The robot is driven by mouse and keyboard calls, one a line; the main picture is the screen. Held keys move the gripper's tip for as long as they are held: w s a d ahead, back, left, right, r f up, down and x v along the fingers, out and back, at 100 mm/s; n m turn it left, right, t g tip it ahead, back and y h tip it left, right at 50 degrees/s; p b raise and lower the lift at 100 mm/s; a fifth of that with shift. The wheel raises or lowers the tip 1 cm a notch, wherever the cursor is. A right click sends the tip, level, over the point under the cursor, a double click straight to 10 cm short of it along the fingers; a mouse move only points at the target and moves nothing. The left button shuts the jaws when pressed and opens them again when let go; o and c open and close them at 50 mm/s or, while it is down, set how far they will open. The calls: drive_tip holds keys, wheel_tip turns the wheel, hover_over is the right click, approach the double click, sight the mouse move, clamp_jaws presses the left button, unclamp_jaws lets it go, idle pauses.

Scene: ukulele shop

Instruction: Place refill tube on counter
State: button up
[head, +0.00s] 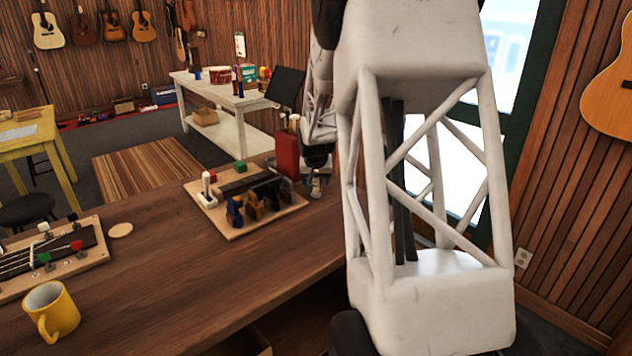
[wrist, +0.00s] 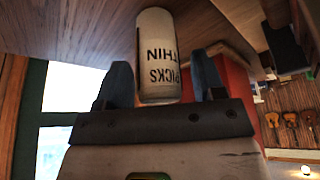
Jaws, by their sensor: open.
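A pale cylindrical tube labelled "PICKS THIN" (wrist: 158,30), which looks like the refill tube, is between the two fingers of my gripper (wrist: 161,70) in the wrist view. My gripper is open, with a gap on each side of the tube. In the head view a small pale tube (head: 316,186) stands upright on the wooden counter (head: 190,275), near its right end. My gripper (head: 317,160) is just above it there, partly hidden by my arm. I cannot tell whether the tube touches a finger.
A red box (head: 287,155) stands close behind the tube. A wooden board with tools (head: 232,232) lies to its left. A yellow mug (head: 52,312) and a ukulele neck on a board (head: 20,290) are at the counter's left. The counter's front middle is clear.

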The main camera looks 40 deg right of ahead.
drive_tip(key=v, duration=1.1)
drive_tip(key=shift+r, duration=0.15)
drive_tip(key=shift+s+a, duration=0.1)
idle(0.4)
drive_tip(key=s+a+r+n, duration=0.15)
drive_tip(key=s+a, duration=0.25)
drive_tip(key=a, duration=0.4)
drive_tip(key=s+a+r+n+y, duration=0.15)
drive_tip(key=s+a, duration=0.25)
drive_tip(key=a, duration=0.4)
drive_tip(key=s+a+r+n, duration=0.1)
drive_tip(key=s+a+r, duration=0.3)
drive_tip(key=a, duration=0.5)
drive_tip(key=s+a+f+n, duration=0.2)
drive_tip(key=s+a, duration=0.5)
drive_tip(key=s, duration=0.3)
drive_tip(key=s+a+f+n+y, duration=0.1)
drive_tip(key=s+a+f, duration=0.1)
drive_tip(key=s+a, duration=0.6)
drive_tip(key=s, duration=0.3)
drive_tip(key=shift+s+f+n+g, duration=0.3)
drive_tip(key=shift+f+n+g, duration=0.1)
